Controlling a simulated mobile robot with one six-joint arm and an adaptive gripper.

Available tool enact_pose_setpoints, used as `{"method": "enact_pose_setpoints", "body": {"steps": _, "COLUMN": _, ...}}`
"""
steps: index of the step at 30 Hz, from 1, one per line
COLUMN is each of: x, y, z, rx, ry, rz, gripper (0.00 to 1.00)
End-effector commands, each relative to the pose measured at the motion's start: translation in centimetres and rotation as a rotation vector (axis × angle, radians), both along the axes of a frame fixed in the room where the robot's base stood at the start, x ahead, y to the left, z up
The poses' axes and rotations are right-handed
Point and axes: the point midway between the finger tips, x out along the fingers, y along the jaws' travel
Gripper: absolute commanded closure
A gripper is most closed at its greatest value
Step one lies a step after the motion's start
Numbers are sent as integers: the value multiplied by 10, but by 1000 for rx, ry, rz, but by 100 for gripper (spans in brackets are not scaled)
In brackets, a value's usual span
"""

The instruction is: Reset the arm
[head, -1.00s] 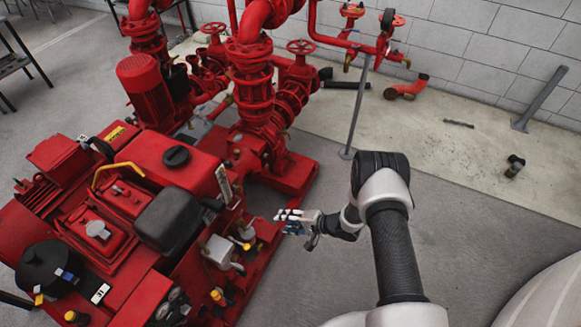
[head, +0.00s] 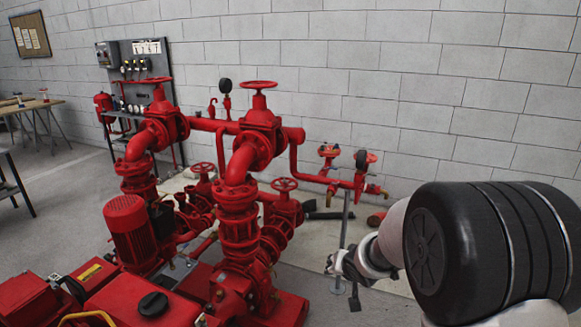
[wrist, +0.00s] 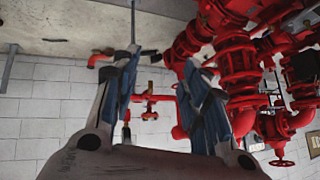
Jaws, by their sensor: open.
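My gripper (head: 347,272) shows in the head view right of the red fire pumpset (head: 238,215), partly covered by my own arm. In the wrist view my gripper (wrist: 163,72) has its two blue-padded fingers spread apart, with nothing between them. The pumpset (wrist: 235,75) appears upside down in that view, behind and to the right of the fingers. My arm's large black joint fills the lower right of the head view.
A pale block wall (head: 400,70) runs behind the pumpset. A red valve wheel (head: 260,85) tops the tall pipe. A grey panel (head: 140,75) stands at the back left, with a wooden table (head: 35,106) farther left. Open floor (head: 60,200) lies at the left.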

Motion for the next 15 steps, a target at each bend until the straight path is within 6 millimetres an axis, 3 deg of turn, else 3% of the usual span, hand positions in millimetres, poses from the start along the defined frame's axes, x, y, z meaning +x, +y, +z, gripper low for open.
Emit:
{"method": "enact_pose_setpoints", "body": {"steps": 1, "x": -16, "y": -9, "z": 29, "rx": -40, "ry": -3, "rz": -12, "gripper": 59}}
{"method": "enact_pose_setpoints", "body": {"steps": 6, "x": -86, "y": -32, "z": 92, "rx": -146, "ry": 49, "rz": -34, "gripper": 59}}
{"method": "enact_pose_setpoints", "body": {"steps": 10, "x": -150, "y": -39, "z": 124, "rx": -193, "ry": 107, "rz": -24, "gripper": 59}}
{"method": "enact_pose_setpoints", "body": {"steps": 15, "x": -241, "y": -35, "z": 145, "rx": -213, "ry": 191, "rz": 31, "gripper": 59}}
